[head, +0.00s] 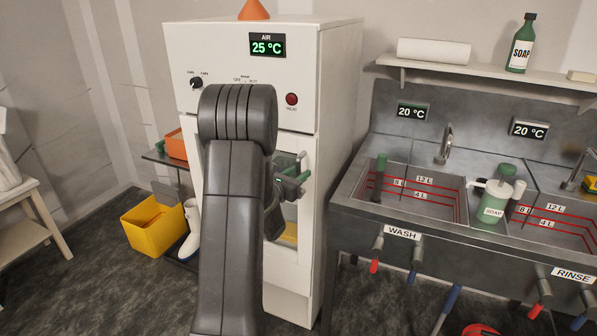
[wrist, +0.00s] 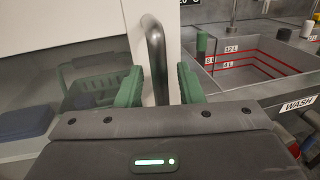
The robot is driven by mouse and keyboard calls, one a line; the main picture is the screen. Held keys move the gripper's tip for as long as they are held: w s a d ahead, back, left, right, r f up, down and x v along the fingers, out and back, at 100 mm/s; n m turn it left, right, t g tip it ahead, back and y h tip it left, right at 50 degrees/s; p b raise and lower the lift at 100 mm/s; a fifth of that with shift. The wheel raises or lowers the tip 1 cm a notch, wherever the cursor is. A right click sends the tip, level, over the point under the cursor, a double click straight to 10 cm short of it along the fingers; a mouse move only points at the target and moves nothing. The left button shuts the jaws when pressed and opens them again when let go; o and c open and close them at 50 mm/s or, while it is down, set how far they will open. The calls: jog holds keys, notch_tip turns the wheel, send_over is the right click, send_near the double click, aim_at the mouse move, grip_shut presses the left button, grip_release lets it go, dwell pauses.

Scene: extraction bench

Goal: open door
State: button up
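The white cabinet (head: 340,100) has a door (head: 307,225) with a glass pane on its front, mostly hidden behind my arm in the head view. The door looks closed. A grey vertical bar handle (wrist: 155,50) stands on the door near its right edge. My gripper (head: 288,178) is at the handle. In the wrist view its two green fingers (wrist: 159,86) stand on either side of the bar, with a small gap showing on each side. The gripper is open around the handle.
A steel sink unit with a wash basin (head: 415,205) stands close to the right of the cabinet. A yellow bin (head: 153,228) and white boots (head: 191,230) are on the floor at the left. A green basket (wrist: 95,92) shows behind the glass.

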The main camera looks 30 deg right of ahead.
jog(key=shift+w+d, duration=0.1)
jog(key=shift+d, duration=0.1)
grip_shut()
jog(key=shift+a, duration=0.1)
